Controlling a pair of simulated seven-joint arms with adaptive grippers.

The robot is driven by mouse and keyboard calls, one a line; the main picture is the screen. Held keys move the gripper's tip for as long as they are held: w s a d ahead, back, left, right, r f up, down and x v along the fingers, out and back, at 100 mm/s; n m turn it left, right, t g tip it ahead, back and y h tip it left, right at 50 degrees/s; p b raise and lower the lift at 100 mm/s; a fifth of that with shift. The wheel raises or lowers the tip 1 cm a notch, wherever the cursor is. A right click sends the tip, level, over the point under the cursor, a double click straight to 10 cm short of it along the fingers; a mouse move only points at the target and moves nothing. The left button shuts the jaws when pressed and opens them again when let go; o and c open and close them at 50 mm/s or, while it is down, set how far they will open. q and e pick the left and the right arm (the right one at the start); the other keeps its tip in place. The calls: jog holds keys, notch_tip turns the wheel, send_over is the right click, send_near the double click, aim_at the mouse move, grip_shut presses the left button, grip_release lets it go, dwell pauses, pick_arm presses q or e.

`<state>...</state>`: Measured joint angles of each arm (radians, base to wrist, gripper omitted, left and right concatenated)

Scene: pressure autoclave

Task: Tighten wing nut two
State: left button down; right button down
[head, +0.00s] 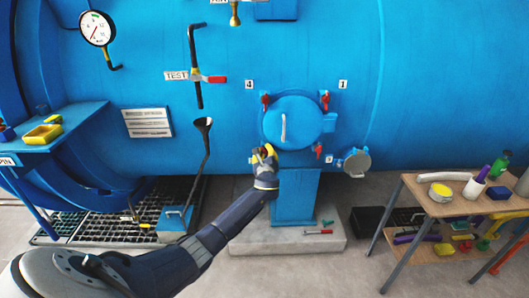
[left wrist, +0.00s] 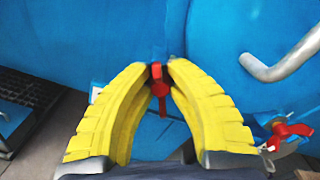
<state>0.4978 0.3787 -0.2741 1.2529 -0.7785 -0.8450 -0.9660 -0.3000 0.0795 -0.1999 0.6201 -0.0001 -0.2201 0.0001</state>
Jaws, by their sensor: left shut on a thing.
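The round blue door (head: 292,122) has a red wing nut near each corner. My left gripper (head: 263,152) is at the door's lower left corner and covers most of the wing nut there. In the left wrist view its yellow fingers close on this red wing nut (left wrist: 159,88), gripping it between their tips. The lower right wing nut (head: 318,151) is free and also shows in the left wrist view (left wrist: 287,132). The number tag beside it is too small to read surely. The upper left (head: 265,98) and upper right (head: 325,99) wing nuts sit by tags 4 and 1.
A grey door handle (head: 283,127) stands out near the gripper. A round grey cap (head: 357,162) hangs at the right of the door. A blue pedestal (head: 295,198) is below. A wooden table (head: 437,206) with tools and bottles stands at the right.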

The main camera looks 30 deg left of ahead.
pick_arm(q)
jog(key=m, duration=0.5)
jog(key=shift+w+r+m, duration=0.1)
jog(key=shift+m, duration=0.6)
jog(key=c, duration=1.3)
grip_release()
jog(key=shift+d, duration=0.1)
jog(key=v, duration=1.2)
